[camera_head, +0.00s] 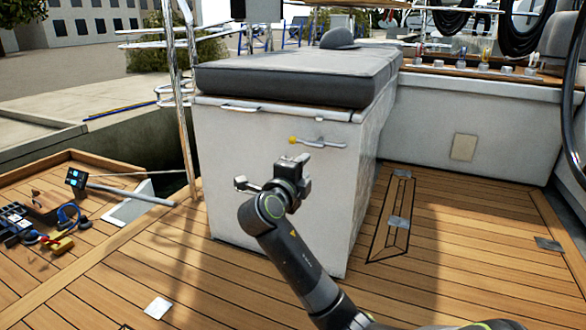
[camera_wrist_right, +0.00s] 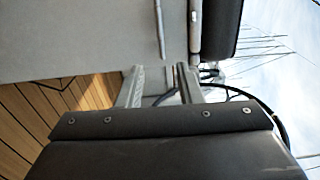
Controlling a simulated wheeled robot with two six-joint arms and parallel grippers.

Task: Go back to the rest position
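My right gripper (camera_head: 268,173) is raised in front of the white locker (camera_head: 235,150), its arm coming up from the bottom right. In the right wrist view, its two fingers (camera_wrist_right: 158,84) stand apart with nothing held between them. The gripper looks open and empty. In the head view, it is below a metal handle (camera_head: 318,143) with a yellow knob (camera_head: 292,140) on the locker's front. I cannot tell the exact gap between gripper and locker. My left gripper is not in view.
A grey cushion (camera_head: 285,82) with a cap (camera_head: 339,39) tops the locker. Tools, a blue cable (camera_head: 68,215) and a grey rod (camera_head: 130,193) lie at left. A metal post (camera_head: 180,95) stands beside the locker. The wooden deck (camera_head: 450,250) at right is mostly clear.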

